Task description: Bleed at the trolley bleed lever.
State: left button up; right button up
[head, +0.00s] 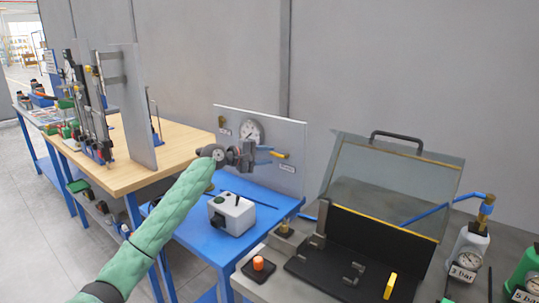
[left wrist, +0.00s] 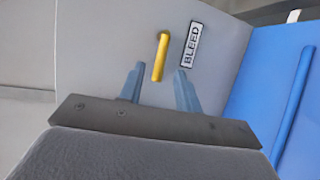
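The yellow bleed lever (left wrist: 160,56) sticks out from a grey upright panel (head: 290,132), beside a label (left wrist: 191,45) reading BLEED. In the head view the lever (head: 281,155) shows just beyond my left fingertips. My left gripper (head: 270,153) is in front of the panel with its blue fingers apart. In the left wrist view the open left gripper (left wrist: 159,71) has one finger on each side of the lever's lower end in the picture. I cannot tell whether the fingers touch it. My right gripper is not in view.
A round gauge (head: 251,131) is on the panel above my gripper. A white box (head: 232,214) stands on the blue table (head: 197,232) below. A glass-lidded case (head: 391,180) and labelled bottles (head: 467,252) are at the right. A wooden bench (head: 130,172) is at the left.

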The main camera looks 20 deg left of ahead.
pick_arm(q)
jog(key=shift+x, duration=0.8)
jog(key=shift+c, duration=0.4)
grip_shut()
